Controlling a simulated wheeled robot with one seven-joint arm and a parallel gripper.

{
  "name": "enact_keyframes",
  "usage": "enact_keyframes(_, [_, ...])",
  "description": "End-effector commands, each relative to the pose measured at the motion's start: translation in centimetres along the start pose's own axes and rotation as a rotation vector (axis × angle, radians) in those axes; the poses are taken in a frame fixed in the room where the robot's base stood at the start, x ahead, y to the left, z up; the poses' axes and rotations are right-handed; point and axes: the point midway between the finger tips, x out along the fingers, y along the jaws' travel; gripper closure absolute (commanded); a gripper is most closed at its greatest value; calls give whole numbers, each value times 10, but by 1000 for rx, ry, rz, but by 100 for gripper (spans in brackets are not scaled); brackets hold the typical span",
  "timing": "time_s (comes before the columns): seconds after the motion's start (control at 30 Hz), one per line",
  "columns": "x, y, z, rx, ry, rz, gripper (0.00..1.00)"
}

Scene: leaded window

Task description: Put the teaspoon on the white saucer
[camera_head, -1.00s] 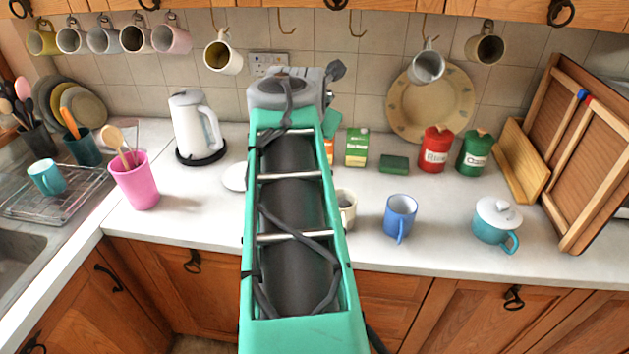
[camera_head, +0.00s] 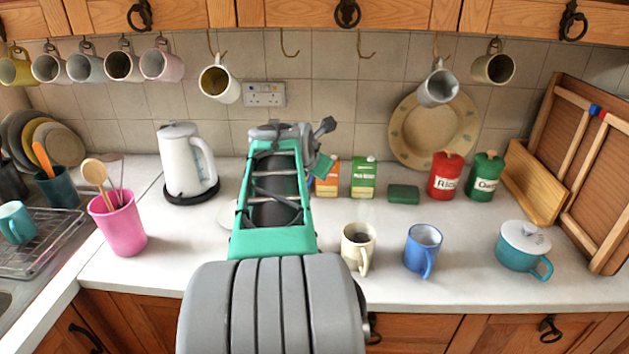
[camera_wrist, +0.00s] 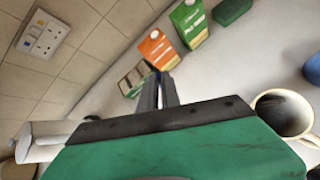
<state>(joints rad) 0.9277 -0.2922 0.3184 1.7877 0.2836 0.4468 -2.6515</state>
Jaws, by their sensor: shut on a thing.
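My gripper (camera_wrist: 158,76) shows in the wrist view with its two dark fingers nearly together. It is shut on the teaspoon, of which only a small dark bit at the fingertips can be made out. In the head view my arm hides the gripper. The white saucer (camera_head: 226,216) lies on the counter. Only its left edge shows beside my arm in the head view; the rest is hidden. I cannot make the saucer out in the wrist view.
A cream mug (camera_head: 357,247) and a blue mug (camera_head: 423,250) stand right of my arm. Orange (camera_head: 327,181) and green (camera_head: 363,178) cartons stand behind. The kettle (camera_head: 187,165) and pink tumbler (camera_head: 118,224) are to the left. Mugs hang above. The front counter between tumbler and arm is clear.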

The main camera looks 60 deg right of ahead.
Motion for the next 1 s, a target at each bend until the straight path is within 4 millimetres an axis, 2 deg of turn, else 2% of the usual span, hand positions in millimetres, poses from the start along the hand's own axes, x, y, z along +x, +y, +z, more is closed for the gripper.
enact_keyframes(0.1, [23, 2, -6, 1, -1, -1, 100])
enact_keyframes(0.27, [46, 4, -13, 1, 0, -3, 100])
enact_keyframes(0.4, [59, -5, -30, 3, -2, -4, 100])
enact_keyframes(0.77, [64, -7, -35, 4, -4, -2, 100])
enact_keyframes(0.8, [64, -7, -35, 4, -4, -2, 92])
enact_keyframes(1.0, [63, -7, -35, 3, -4, -2, 76])
